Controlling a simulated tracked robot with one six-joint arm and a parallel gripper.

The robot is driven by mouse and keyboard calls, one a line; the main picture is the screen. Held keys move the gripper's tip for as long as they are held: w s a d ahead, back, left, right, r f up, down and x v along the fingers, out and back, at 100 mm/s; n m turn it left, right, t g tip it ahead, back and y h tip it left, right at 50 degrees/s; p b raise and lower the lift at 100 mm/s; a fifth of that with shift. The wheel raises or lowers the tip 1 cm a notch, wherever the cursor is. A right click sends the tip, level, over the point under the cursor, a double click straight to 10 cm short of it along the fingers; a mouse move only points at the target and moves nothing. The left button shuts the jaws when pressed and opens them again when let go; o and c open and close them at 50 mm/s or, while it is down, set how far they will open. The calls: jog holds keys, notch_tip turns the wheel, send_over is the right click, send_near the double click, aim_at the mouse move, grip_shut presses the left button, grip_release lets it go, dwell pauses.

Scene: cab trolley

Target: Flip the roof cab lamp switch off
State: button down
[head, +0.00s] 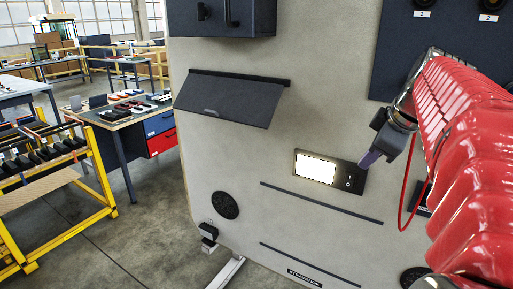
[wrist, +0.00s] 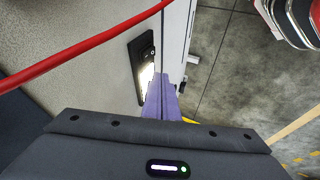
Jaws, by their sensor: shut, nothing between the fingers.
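The cab lamp (head: 328,171) is a dark rectangular panel on the beige wall, and its white lens (head: 315,168) is lit. A small switch (head: 348,183) sits at the panel's right end; its position is too small to tell. My gripper (head: 366,162) is shut and empty. Its purple fingertips are close to the panel's upper right end; I cannot tell whether they touch. In the wrist view the lamp (wrist: 142,62) shows with its glowing lens, partly hidden behind the shut purple fingers (wrist: 161,88).
A dark flap (head: 232,98) and a dark cabinet (head: 222,17) are on the wall at upper left. Two thin dark rails (head: 320,203) run below the lamp. A dark blue panel (head: 395,60) is at upper right. A red cable (wrist: 75,57) crosses the wrist view.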

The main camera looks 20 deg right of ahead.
jog(key=shift+w+a+f, duration=0.2)
jog(key=shift+f, duration=0.45)
send_near(344, 186)
notch_tip(344, 186, down, 3)
jog(key=a, duration=0.2)
jog(key=shift+w+d+f, duration=0.45)
jog(key=shift+w+d, duration=0.35)
jog(key=shift+w+d+f, duration=0.25)
jog(key=shift+w+d, duration=0.25)
jog(key=shift+d, duration=0.15)
